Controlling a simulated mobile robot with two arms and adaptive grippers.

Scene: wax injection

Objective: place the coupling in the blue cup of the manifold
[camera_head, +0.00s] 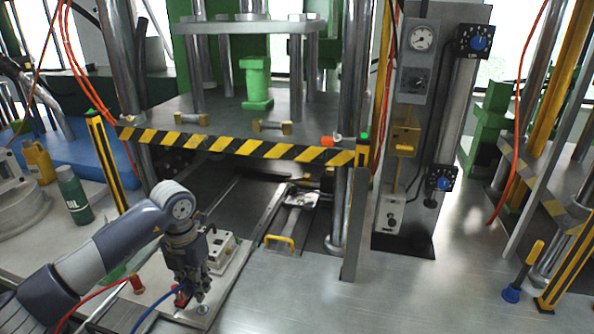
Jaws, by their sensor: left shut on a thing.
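My left gripper (190,290) points down over a pale plate at the lower left. It is shut on the coupling, which is mostly hidden by the fingers. A blue hose (150,313) runs up from the bottom edge to the fingers. The manifold (234,266) seems to be this pale plate with a small box on it. A red fitting (137,284) with a red hose stands left of the gripper, and a bit of red shows just below the fingers. I cannot make out the blue cup, which may be behind the gripper. My right gripper is out of view.
A green bottle (74,196) and a yellow container (38,162) stand at the left. The press platen (240,147) with a striped edge is behind the gripper. A yellow handle (280,242) lies right of the plate. Bare metal table (400,295) lies to the right.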

